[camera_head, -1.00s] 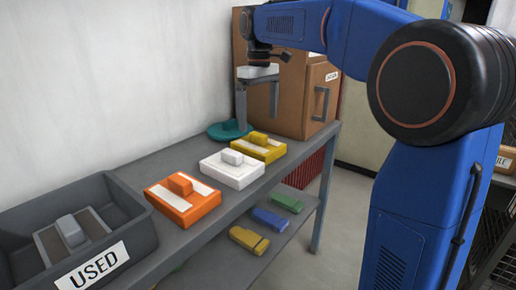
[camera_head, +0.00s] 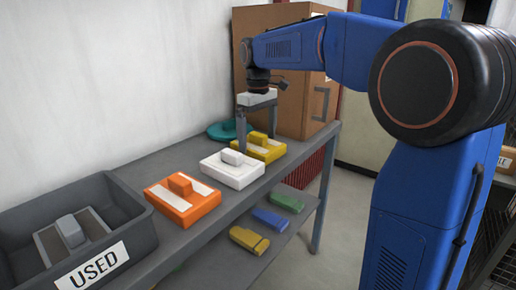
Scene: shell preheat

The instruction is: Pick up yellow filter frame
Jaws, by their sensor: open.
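The yellow filter frame (camera_head: 262,152) lies flat on the grey shelf top, with a raised yellow grip block in its middle. It is beside the white filter frame, on the side toward the brown cabinet. My gripper (camera_head: 257,134) points down directly over the yellow frame. Its fingers are open, one on each side of the raised block. The fingertips are low, around the block, but I cannot tell whether they touch it.
A white frame (camera_head: 232,174) and an orange frame (camera_head: 172,208) lie nearby. A grey bin (camera_head: 140,236) marked USED holds a grey frame. A teal round object (camera_head: 222,131) and brown cabinet (camera_head: 290,45) stand behind. Several coloured pieces lie on the lower shelf (camera_head: 210,262).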

